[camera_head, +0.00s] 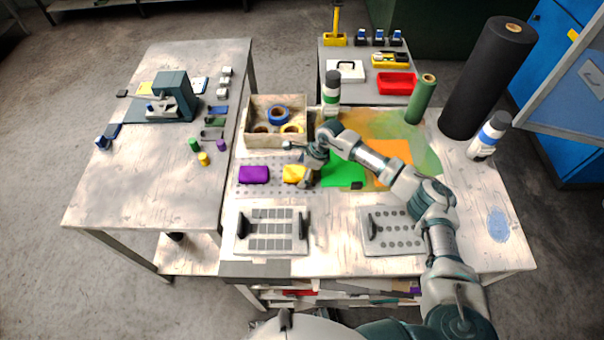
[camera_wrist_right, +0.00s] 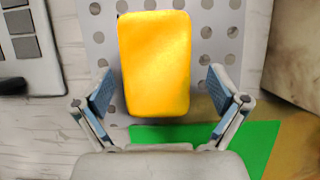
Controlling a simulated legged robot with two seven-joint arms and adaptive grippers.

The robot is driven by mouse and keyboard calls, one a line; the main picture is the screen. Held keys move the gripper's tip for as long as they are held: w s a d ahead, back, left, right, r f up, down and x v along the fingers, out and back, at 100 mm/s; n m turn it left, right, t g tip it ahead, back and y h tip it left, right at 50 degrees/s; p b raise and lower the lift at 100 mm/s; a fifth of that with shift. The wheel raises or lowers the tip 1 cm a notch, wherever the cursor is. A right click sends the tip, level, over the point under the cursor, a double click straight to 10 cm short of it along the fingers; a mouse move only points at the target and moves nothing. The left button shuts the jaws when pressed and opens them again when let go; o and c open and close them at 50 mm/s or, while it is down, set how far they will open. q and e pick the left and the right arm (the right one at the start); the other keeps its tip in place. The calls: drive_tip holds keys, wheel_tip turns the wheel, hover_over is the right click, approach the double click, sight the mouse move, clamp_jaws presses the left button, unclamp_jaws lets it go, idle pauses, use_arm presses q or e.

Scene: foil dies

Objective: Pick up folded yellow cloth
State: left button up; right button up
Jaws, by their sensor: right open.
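The folded yellow cloth (camera_head: 293,173) lies on a perforated grey plate (camera_head: 262,189) on the middle table, right of a folded purple cloth (camera_head: 253,175). My right gripper (camera_head: 307,178) is just right of the yellow cloth and covers part of it in the head view. In the right wrist view the yellow cloth (camera_wrist_right: 155,63) is ahead of the open right gripper (camera_wrist_right: 160,95), with its near end between the fingers. Neither finger visibly touches it. My left gripper is not in view.
A wooden box (camera_head: 275,121) with tape rolls stands behind the cloths. A green sheet (camera_head: 343,169) lies to the right. Two handled die plates (camera_head: 270,249) (camera_head: 392,250) lie in front. Bottles and rolls stand at the right and back.

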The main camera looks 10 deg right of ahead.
sight(297, 171)
drive_tip(key=shift+a, duration=1.15)
drive_tip(key=shift+d+f, duration=0.15)
drive_tip(key=shift+d, duration=0.85)
drive_tip(key=c, duration=1.2)
drive_tip(key=shift+a, duration=0.3)
drive_tip(key=shift+c, duration=0.2)
drive_tip(key=shift+a+r, duration=0.25)
drive_tip(key=shift+r, duration=0.05)
drive_tip(key=r, duration=1)
drive_tip(key=shift+d, duration=0.4)
drive_tip(key=shift+a, duration=0.25)
drive_tip(key=o, duration=0.5)
drive_tip(key=shift+a, duration=0.25)
drive_tip(key=c, duration=0.4)
